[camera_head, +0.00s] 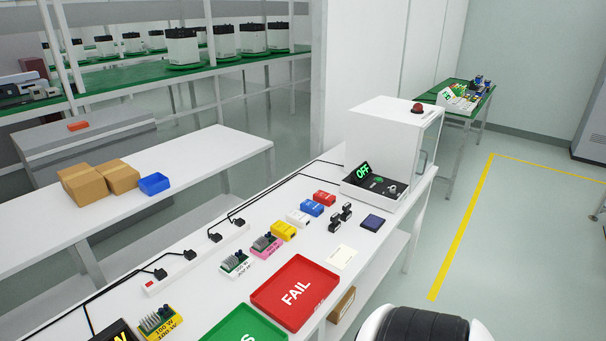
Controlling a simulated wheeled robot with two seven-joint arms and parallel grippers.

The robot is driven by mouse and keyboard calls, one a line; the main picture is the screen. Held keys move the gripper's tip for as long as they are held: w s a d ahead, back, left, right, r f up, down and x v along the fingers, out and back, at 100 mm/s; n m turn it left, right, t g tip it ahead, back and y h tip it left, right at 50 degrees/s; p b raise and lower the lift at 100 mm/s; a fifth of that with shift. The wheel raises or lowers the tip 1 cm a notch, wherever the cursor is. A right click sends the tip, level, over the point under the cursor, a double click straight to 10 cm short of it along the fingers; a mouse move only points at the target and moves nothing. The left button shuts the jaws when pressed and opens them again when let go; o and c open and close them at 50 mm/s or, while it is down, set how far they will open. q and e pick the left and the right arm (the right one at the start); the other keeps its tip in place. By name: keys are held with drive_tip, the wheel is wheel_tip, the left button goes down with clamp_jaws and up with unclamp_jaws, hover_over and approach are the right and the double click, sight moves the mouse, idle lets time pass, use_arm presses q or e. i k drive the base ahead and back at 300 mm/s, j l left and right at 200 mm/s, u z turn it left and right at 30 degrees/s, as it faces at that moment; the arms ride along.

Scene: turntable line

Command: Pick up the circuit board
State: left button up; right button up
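No bare circuit board stands out clearly in the head view. Open units with green and grey parts sit on the white table: a white-based one (235,264), a pink-based one (266,246) and a yellow-based one (161,322). They may carry circuit boards, but they are too small to tell. Neither gripper shows. A black and white rounded part at the bottom right seems to be mine.
A red FAIL tray (294,292) and a green tray (243,326) lie at the table's front. A white machine (396,142) marked OFF stands at the far end. A power strip (197,256) with black cables runs along the back. Open floor lies to the right.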

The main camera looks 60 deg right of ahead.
sight(264, 247)
drive_tip(key=z, duration=1.65)
drive_tip(key=u, duration=2.45)
drive_tip(key=z, duration=2.45)
drive_tip(key=i+l, duration=0.1)
drive_tip(key=l, duration=0.1)
